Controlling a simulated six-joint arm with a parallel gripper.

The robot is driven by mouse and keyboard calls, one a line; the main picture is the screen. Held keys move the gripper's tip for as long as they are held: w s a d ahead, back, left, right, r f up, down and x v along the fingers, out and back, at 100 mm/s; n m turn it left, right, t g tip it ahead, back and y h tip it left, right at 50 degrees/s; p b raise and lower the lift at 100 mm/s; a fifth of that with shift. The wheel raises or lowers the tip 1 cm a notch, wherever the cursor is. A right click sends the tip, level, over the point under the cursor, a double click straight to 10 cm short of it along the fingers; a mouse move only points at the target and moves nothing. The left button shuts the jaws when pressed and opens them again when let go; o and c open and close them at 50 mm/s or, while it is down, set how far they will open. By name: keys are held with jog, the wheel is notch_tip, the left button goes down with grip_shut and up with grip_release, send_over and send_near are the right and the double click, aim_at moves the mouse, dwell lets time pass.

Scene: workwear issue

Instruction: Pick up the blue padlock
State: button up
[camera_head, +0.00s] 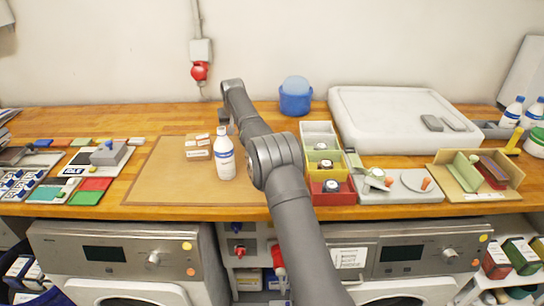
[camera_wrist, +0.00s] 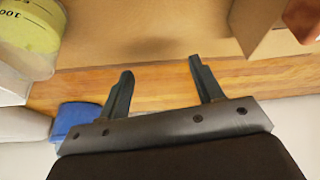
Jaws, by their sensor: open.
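I cannot make out a blue padlock for certain in either view. My gripper (camera_wrist: 160,68) is open and empty in the wrist view, its two dark fingers apart above the back edge of the brown mat (camera_head: 160,185). In the head view my gripper (camera_head: 227,127) is small, behind the white bottle (camera_head: 226,160) and near the cardboard box (camera_head: 198,147). My arm hides part of the bench right of the bottle.
A blue tub (camera_head: 294,103) stands at the back, left of a large white case (camera_head: 390,115). Coloured bins (camera_head: 334,196) holding small round items stand right of my arm. Flat coloured cards (camera_head: 90,190) lie at the left. The mat's left part is clear.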

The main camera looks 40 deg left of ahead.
jog(key=s+d+r+g+h, duration=0.1)
jog(key=s+d+r+h, duration=0.1)
jog(key=d+r, duration=0.55)
jog(key=s+d+r+g+h, duration=0.1)
jog(key=s+d+r, duration=0.3)
jog(key=d, duration=0.6)
jog(key=shift+m, duration=0.3)
jog(key=f, duration=0.3)
jog(key=w+f, duration=0.1)
jog(key=f, duration=0.3)
jog(key=w+a+f, duration=0.1)
jog(key=f, duration=0.2)
jog(key=shift+f, duration=0.15)
jog(key=shift+w+a+f, duration=0.1)
jog(key=shift+a+f, duration=0.05)
jog(key=shift+f, duration=0.85)
jog(key=shift+w+a+f, duration=0.1)
jog(key=shift+f, duration=0.85)
jog(key=shift+w+a+f, duration=0.1)
jog(key=shift+a+f, duration=0.05)
jog(key=shift+f, duration=0.85)
jog(key=c, duration=1.1)
